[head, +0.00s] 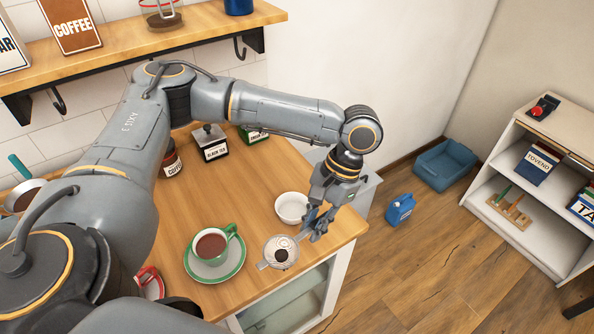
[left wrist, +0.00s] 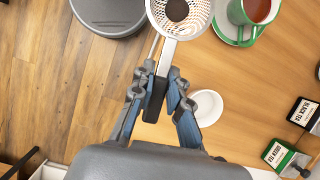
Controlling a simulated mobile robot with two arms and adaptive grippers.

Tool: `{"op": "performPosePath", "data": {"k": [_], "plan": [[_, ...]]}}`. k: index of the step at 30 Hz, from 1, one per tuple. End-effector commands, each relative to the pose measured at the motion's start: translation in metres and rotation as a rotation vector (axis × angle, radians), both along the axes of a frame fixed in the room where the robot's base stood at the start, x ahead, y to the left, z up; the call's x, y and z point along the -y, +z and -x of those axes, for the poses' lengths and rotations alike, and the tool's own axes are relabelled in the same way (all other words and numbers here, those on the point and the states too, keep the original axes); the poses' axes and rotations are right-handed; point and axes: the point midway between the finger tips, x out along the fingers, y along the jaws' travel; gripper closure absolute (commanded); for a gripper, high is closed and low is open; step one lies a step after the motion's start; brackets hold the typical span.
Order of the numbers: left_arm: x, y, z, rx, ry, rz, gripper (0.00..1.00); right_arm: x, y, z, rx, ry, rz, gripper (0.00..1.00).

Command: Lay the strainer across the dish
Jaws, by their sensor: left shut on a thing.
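The strainer (head: 281,254) is a perforated metal bowl with a dark clump inside and a dark handle. It also shows in the left wrist view (left wrist: 190,26). My left gripper (head: 318,226) is shut on its handle, which lies between the blue finger pads in the left wrist view (left wrist: 160,92). The dish (head: 288,209) is a small white round bowl on the counter, behind the strainer and partly beside the gripper in the head view. It looks empty and is apart from the strainer bowl. My right gripper is not in view.
A green cup of tea on a saucer (head: 232,271) stands left of the strainer. A black tea canister (head: 213,149), a coffee jar (head: 171,162) and a green box stand further back. The counter (head: 245,195) is bare between them; its right edge is close to my gripper.

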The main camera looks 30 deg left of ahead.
Motion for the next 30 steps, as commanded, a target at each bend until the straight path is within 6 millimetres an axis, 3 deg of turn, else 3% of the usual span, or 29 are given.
{"op": "performPosePath", "data": {"k": [1, 3, 15, 21, 25, 30], "plan": [[-0.001, 0.003, -0.007, -0.005, -0.108, -0.002, 1.0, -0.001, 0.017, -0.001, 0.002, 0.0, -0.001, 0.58], [-0.006, -0.003, -0.019, -0.005, -0.283, -0.003, 1.0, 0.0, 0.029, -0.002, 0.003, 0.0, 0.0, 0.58], [-0.034, -0.032, -0.065, -0.012, -1.223, -0.009, 1.0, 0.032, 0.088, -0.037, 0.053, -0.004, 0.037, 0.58], [-0.038, -0.038, -0.074, -0.011, -1.422, -0.013, 1.0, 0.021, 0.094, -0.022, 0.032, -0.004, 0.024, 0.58], [-0.039, -0.041, -0.076, -0.011, -1.453, -0.016, 1.0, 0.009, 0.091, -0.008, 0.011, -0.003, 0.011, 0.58], [-0.039, -0.048, -0.076, -0.011, -1.453, -0.016, 1.0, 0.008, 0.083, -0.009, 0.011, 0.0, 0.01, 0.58]]}}
